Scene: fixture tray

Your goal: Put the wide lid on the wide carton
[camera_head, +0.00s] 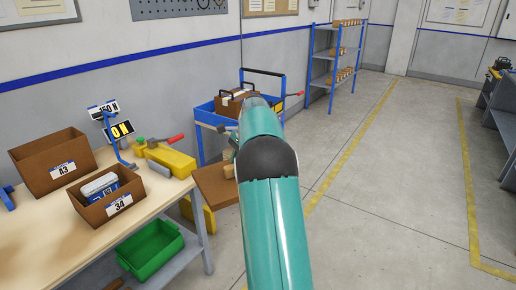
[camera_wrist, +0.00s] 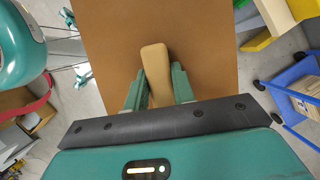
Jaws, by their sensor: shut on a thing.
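My gripper (camera_wrist: 159,86) is shut on the tan upright handle (camera_wrist: 154,62) of a flat brown lid (camera_wrist: 205,35) in the wrist view. In the head view the lid (camera_head: 213,190) hangs in the air just past the right end of the table, with my arm covering its right part. Two open brown cartons stand on the table: a larger carton marked A3 (camera_head: 62,178) at the back left, and a smaller carton marked 34 (camera_head: 118,207) nearer, holding white and blue packs. The A3 carton looks the wider. Both are apart from the lid.
A green bin (camera_head: 150,250) sits below. A blue cart (camera_head: 207,112) stands behind. The floor at right is open.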

